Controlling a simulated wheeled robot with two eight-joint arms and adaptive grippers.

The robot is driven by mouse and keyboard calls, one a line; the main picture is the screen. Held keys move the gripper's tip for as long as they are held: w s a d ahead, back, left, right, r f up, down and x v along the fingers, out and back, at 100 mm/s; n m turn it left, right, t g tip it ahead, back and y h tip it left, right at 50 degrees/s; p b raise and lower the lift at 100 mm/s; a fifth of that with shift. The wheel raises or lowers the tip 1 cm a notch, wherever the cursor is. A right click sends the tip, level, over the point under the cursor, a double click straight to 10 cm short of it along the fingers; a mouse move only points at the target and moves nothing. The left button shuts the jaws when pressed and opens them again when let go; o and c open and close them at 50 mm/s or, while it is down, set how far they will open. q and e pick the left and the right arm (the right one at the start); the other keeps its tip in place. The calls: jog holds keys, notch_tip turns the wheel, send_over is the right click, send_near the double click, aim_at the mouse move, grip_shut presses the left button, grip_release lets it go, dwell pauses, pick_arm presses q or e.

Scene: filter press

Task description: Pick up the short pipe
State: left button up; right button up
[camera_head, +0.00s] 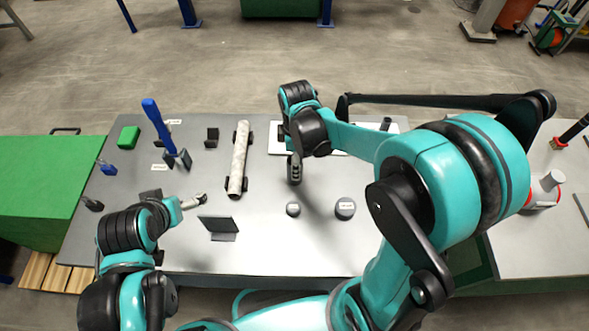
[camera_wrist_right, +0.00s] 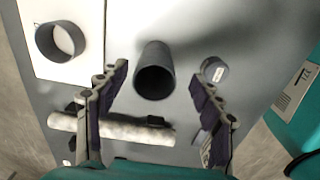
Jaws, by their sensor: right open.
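In the right wrist view a dark grey hollow cylinder, apparently the short pipe (camera_wrist_right: 153,72), stands with its open end facing the camera. It lies between the two spread fingers of my right gripper (camera_wrist_right: 165,92), which is open and empty, with a gap on both sides. In the head view my right gripper (camera_head: 294,172) points down over the middle of the table, and I cannot make out the pipe there. My left gripper (camera_head: 196,201) is low over the table's left part. Its jaw state is too small to tell.
A mottled pipe (camera_head: 238,160) lies in black supports left of my right gripper. Two round labelled pieces (camera_head: 293,209) (camera_head: 345,208) stand in front. A grey ring (camera_wrist_right: 62,42) stands on a white sheet (camera_wrist_right: 85,68). A black bracket (camera_head: 220,227) is near the front edge.

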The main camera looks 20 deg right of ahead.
jog(key=f+b, duration=0.1)
jog(key=f, duration=0.1)
jog(key=f+b, duration=0.1)
jog(key=f, duration=0.2)
jog(key=f+b, duration=0.1)
jog(key=f, duration=0.1)
jog(key=shift+w+a+f, duration=0.15)
jog(key=shift+w, duration=0.2)
jog(key=shift+c, duration=1.2)
jog(key=c, duration=1)
